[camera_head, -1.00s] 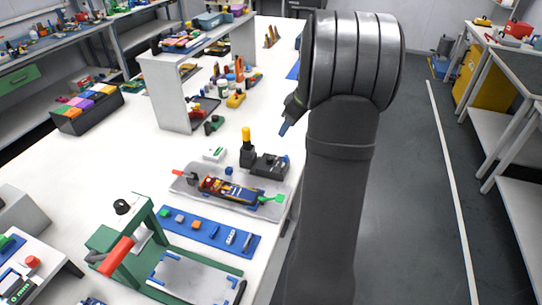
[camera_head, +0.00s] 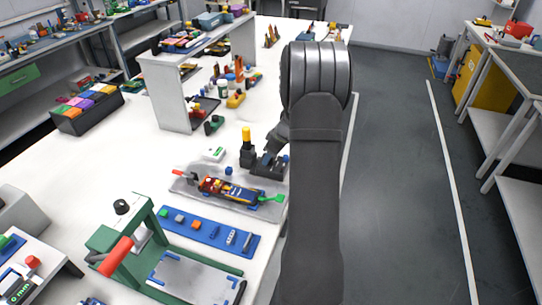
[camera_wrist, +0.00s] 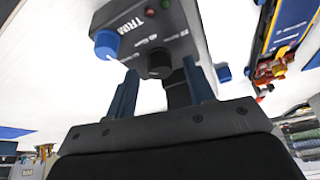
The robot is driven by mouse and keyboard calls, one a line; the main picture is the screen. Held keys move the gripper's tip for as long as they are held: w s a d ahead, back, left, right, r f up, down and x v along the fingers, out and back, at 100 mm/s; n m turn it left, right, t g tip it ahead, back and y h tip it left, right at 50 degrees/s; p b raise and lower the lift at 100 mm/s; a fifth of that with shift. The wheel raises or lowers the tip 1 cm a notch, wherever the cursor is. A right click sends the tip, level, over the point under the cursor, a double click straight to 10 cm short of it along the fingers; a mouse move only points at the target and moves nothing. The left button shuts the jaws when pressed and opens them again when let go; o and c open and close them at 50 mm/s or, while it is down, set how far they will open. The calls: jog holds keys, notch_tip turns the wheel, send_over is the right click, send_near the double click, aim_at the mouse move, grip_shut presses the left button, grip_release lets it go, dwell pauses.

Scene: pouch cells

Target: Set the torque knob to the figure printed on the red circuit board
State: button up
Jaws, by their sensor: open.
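In the wrist view, my gripper (camera_wrist: 160,68) is open, its two blue fingers apart. A black knob (camera_wrist: 159,63) on a dark grey control box (camera_wrist: 150,30) appears between the fingertips; I cannot tell whether they touch it. A blue knob (camera_wrist: 107,44) sits left of it on the same box. The box has large lettering that seems to read "TRIM"; its small labels are unreadable, so I cannot tell which knob is torque. In the head view, the box (camera_head: 262,168) is partly hidden by my arm. I cannot make out a red circuit board or its figure.
A grey tray (camera_head: 182,185) holds a red, yellow and blue assembly (camera_head: 228,190) in front of the box. A yellow-topped post (camera_head: 246,135) stands beside the box. A blue strip (camera_head: 180,231) with small parts and a green frame (camera_head: 150,222) are nearer.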

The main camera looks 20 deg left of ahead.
jog(key=shift+a+f, duration=0.15)
jog(key=shift+f, duration=0.15)
jog(key=c, duration=1)
